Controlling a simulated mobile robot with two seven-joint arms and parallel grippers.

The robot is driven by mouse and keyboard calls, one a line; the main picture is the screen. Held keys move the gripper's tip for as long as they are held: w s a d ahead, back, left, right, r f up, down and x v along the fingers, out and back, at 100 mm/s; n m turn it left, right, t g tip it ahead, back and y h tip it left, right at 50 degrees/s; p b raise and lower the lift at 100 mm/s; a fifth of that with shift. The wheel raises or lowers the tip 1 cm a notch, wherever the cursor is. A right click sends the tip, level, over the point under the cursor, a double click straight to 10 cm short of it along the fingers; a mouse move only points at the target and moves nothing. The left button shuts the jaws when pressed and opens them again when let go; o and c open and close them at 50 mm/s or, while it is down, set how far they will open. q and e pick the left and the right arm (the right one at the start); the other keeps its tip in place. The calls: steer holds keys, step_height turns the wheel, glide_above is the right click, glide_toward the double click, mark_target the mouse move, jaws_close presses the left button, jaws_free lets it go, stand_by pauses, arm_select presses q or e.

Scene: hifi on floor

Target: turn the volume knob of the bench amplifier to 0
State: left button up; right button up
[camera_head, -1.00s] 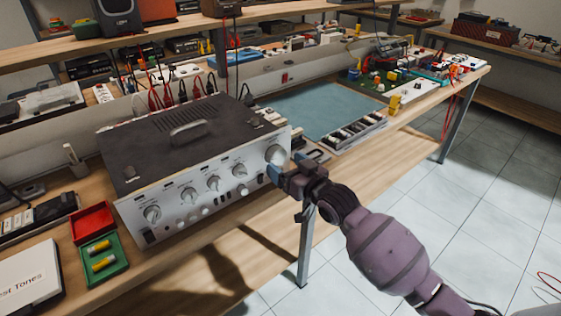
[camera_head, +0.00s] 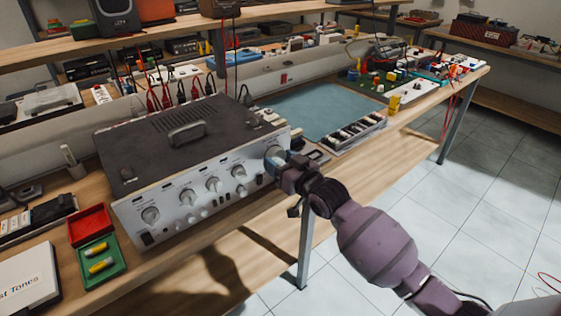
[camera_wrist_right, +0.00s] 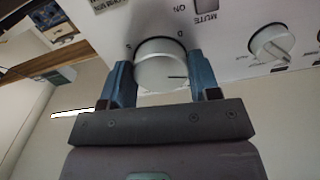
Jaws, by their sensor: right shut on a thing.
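The bench amplifier (camera_head: 190,165) is a dark-topped box with a silver front panel, standing on the wooden bench at the left in the head view. Its large volume knob (camera_wrist_right: 161,66) is at the right end of the panel, silver with a dark pointer line. In the right wrist view my right gripper (camera_wrist_right: 160,78) has its two blue fingers on either side of this knob, shut on it. In the head view the right gripper (camera_head: 278,162) is at the panel's right end and partly hides the knob. My left gripper is not in view.
Smaller knobs (camera_head: 213,184) line the panel left of the volume knob; one also shows in the wrist view (camera_wrist_right: 272,44). A red tray (camera_head: 91,224) and a green tray (camera_head: 98,262) lie left of the amplifier. A blue mat (camera_head: 315,108) lies beyond it. Open floor is at the right.

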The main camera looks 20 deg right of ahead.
steer(key=shift+r+n+p, duration=0.2)
steer(key=shift+n+p, duration=0.3)
steer(key=shift+n, duration=0.3)
steer(key=shift+n+p, duration=0.4)
steer(key=shift+n, duration=0.3)
steer(key=shift+d+n+p, duration=0.1)
steer(key=shift+n+p, duration=0.35)
steer(key=shift+n, duration=0.55)
steer(key=shift+n+p, duration=0.4)
steer(key=shift+n, duration=0.4)
steer(key=n+p, duration=0.1)
steer(key=n, duration=0.1)
steer(key=shift+n, duration=0.3)
steer(key=shift+w+n, duration=0.1)
steer(key=shift+n, duration=0.9)
steer(key=shift+n+p, duration=0.35)
steer(key=shift+n, duration=0.15)
steer(key=shift+f, duration=0.1)
